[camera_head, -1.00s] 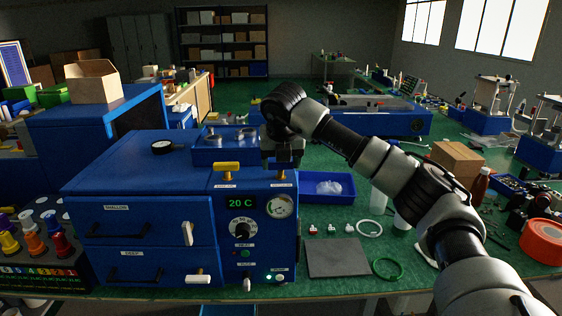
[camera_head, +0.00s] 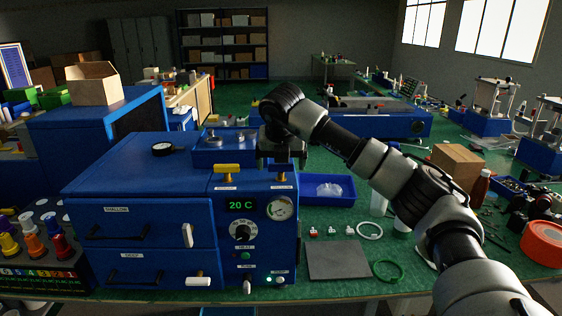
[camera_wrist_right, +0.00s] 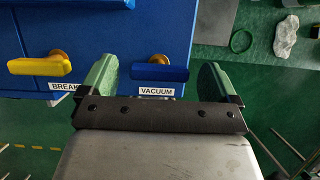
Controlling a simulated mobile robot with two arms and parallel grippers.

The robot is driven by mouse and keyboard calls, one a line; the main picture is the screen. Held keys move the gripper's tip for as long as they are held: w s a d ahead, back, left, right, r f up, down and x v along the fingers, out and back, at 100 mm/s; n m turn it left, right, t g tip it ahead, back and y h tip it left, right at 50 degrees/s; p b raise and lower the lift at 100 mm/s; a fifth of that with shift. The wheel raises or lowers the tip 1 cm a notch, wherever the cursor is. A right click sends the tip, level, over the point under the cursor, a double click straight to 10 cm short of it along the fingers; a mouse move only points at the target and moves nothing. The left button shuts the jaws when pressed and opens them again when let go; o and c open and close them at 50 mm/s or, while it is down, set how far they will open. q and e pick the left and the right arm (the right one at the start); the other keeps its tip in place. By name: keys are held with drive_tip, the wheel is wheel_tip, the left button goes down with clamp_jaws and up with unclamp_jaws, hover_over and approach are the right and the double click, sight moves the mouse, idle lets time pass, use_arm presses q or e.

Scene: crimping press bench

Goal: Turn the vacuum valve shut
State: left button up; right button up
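The vacuum valve is a blue bar handle (camera_wrist_right: 159,73) above a VACUUM label in the right wrist view, on a brass stem on the blue press unit. The handle lies crosswise, parallel to the yellow break valve handle (camera_wrist_right: 40,66). My right gripper (camera_wrist_right: 156,82) is open, with its green-faced fingers on either side of the blue handle and a small gap at each end. In the head view my right gripper (camera_head: 282,158) is over the unit's right part and largely hides the handle. My left gripper is in neither view.
The yellow handle (camera_head: 227,168) stands just left of my right gripper. The unit's front has a gauge (camera_head: 280,208) and a 20 C display (camera_head: 241,205). A blue tray (camera_head: 328,190) and a grey mat (camera_head: 337,260) lie to the right.

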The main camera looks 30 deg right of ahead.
drive_tip(key=b+v, duration=0.1)
drive_tip(key=v, duration=1)
drive_tip(key=shift+b, duration=0.4)
drive_tip(key=shift+w+f, duration=0.1)
